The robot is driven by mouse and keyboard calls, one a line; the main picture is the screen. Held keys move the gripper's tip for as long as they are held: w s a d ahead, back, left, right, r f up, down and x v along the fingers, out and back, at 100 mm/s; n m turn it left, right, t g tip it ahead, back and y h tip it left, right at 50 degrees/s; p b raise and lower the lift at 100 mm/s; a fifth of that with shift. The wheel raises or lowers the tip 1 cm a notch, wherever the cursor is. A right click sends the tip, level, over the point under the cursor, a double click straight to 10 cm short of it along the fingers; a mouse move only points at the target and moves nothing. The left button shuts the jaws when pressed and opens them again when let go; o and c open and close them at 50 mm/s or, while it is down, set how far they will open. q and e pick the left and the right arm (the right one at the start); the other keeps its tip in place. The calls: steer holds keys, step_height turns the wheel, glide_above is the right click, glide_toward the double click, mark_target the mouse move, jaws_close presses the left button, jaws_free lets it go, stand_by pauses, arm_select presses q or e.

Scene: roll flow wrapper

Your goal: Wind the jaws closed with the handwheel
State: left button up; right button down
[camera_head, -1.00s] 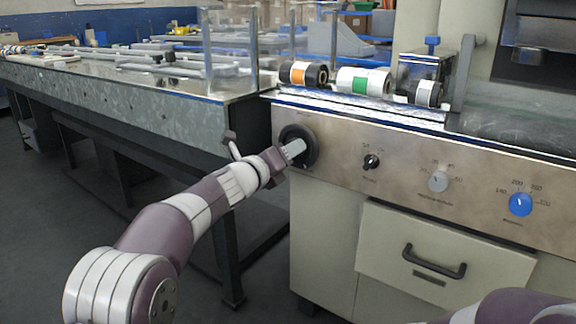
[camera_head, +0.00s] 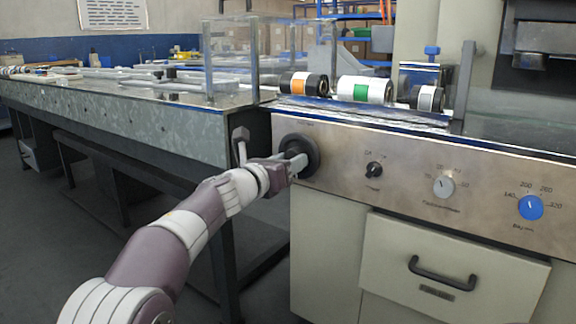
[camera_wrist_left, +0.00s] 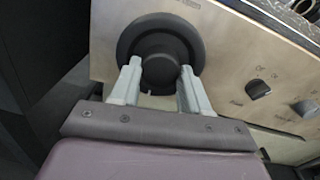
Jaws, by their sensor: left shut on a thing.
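The black round handwheel (camera_head: 311,146) sits at the left end of the machine's metal front panel. It also shows in the left wrist view (camera_wrist_left: 192,38), with its thick dark hub in the middle. My left gripper (camera_head: 296,164) is at the wheel. In the wrist view its two pale fingers (camera_wrist_left: 158,85) lie on either side of the hub, shut on it. The fingers hide part of the wheel in the head view. A dark metal block (camera_head: 545,40) shows in the opening at upper right; I cannot tell whether it is the jaws. My right gripper is out of view.
The panel has a small black knob (camera_head: 374,170), a grey knob (camera_head: 443,186) and a blue knob (camera_head: 530,207) to the right. Below is a drawer with a black handle (camera_head: 442,274). Labelled rolls (camera_head: 364,89) lie on top. A long metal table (camera_head: 150,118) stands left.

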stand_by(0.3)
arm_select(q)
steer(key=o, duration=1.1)
steer(key=shift+c, duration=0.2)
steer(key=p+v, duration=0.1)
steer(key=v, duration=1.1)
steer(key=shift+s+a, duration=0.2)
